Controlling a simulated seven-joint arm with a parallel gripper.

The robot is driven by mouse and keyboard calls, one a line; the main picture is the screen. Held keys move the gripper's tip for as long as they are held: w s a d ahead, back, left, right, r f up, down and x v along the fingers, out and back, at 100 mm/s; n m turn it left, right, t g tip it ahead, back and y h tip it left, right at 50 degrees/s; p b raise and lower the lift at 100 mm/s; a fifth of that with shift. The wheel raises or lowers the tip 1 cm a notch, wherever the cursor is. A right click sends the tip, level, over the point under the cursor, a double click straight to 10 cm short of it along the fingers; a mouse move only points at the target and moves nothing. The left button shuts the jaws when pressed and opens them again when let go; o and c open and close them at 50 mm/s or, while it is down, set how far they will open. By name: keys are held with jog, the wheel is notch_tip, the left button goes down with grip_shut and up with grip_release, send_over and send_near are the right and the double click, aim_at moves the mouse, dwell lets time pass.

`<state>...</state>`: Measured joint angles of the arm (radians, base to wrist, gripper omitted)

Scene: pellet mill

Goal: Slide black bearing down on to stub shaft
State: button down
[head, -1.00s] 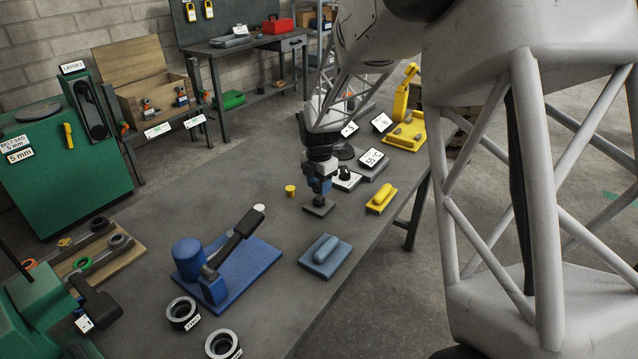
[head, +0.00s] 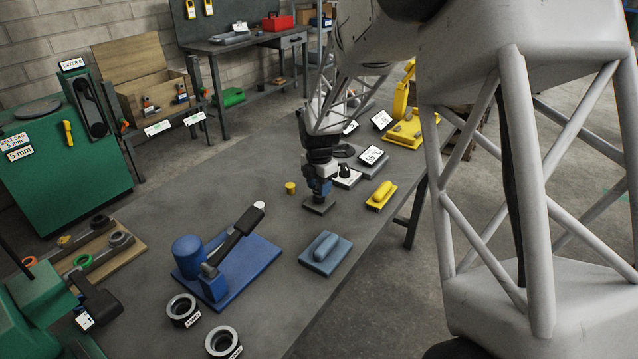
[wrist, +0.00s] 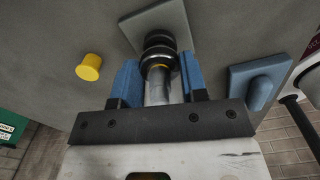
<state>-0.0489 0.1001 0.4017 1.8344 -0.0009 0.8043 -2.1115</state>
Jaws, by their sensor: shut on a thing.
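My gripper (wrist: 160,72) has blue fingers, which are shut on the black bearing (wrist: 160,60) in the wrist view. The bearing is a dark, shiny ring between the fingertips. A bright metal cylinder (wrist: 158,90), seemingly the stub shaft, shows between the fingers on the wrist side of the ring. Beyond is another dark round part (wrist: 158,38), against a grey square plate (wrist: 148,20). I cannot tell how far down the bearing sits. In the head view my gripper (head: 319,188) points down, just above the grey plate (head: 319,207); the bearing is too small to make out there.
A yellow cylinder (head: 290,188) stands just left of the plate. A yellow block (head: 381,195) and a blue-grey block with a rounded handle (head: 325,254) lie to the right and front. A blue lever press (head: 228,263) stands front left. Bench between is clear.

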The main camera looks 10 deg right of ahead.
jog(key=shift+f, duration=0.55)
grip_release()
dwell(0.5)
jog(key=shift+r, duration=0.15)
dwell(0.4)
jog(key=shift+r, duration=4.3)
